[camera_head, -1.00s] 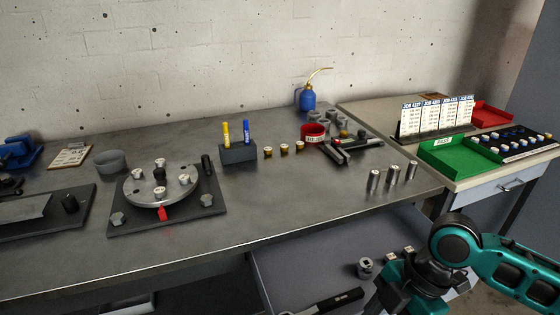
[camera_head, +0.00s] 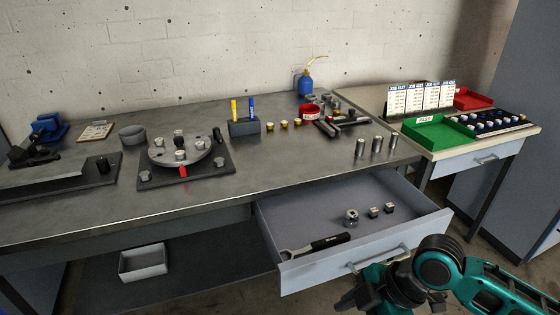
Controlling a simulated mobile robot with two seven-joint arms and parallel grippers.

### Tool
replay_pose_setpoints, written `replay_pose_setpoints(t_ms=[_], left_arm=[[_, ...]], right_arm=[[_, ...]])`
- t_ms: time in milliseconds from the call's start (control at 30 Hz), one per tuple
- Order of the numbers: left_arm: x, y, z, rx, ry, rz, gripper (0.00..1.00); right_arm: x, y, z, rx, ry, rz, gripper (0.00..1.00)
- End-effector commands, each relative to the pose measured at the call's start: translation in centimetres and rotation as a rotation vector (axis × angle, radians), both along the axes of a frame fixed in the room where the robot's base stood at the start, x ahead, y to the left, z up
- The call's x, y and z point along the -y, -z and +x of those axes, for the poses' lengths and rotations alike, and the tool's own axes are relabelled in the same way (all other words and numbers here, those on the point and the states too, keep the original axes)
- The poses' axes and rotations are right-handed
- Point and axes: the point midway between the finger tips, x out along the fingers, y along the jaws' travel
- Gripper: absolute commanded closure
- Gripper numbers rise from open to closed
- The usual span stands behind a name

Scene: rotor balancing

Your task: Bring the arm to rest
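My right arm (camera_head: 432,270), teal and black, comes in at the bottom right. Its dark gripper end (camera_head: 366,292) is low, in front of the open drawer (camera_head: 290,208), close to the drawer's handle (camera_head: 378,258). I cannot tell whether it touches the handle, and its fingers are too dark and cut off to read. No held object shows. My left arm and gripper are out of view.
The drawer holds a wrench (camera_head: 314,246) and several small metal parts. The bench (camera_head: 100,212) carries a rotor disc (camera_head: 181,150), a pen block (camera_head: 244,127) and metal cylinders (camera_head: 377,145). A green tray (camera_head: 437,137) stands right. A grey bin (camera_head: 143,262) sits below.

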Motion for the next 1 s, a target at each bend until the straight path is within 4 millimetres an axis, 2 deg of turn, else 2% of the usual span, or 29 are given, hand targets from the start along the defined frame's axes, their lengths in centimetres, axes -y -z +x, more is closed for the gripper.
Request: replay_pose_setpoints(t_ms=[33,200,333,467,600,700,867,1000], left_arm=[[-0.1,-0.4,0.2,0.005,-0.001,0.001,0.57],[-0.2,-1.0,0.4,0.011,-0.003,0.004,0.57],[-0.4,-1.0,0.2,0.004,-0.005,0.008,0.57],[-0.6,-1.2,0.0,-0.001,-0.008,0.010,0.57],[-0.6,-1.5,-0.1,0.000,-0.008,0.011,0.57],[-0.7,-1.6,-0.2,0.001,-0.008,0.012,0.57],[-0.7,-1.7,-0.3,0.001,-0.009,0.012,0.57],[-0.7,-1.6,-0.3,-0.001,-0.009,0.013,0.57]], right_arm=[[-1.1,0.5,0.1,0.007,0.064,0.041,0.52],[-3.5,2.0,1.4,0.054,0.356,0.190,0.52],[-3.7,3.3,2.0,0.084,0.637,0.311,0.52],[-2.0,5.0,1.5,0.114,0.915,0.401,0.52],[1.1,7.0,-0.6,0.154,1.168,0.452,0.52],[3.1,8.1,-2.5,0.184,1.289,0.463,0.52],[5.0,8.9,-4.6,0.215,1.384,0.465,0.52],[5.4,9.1,-5.0,0.224,1.403,0.466,0.52]])
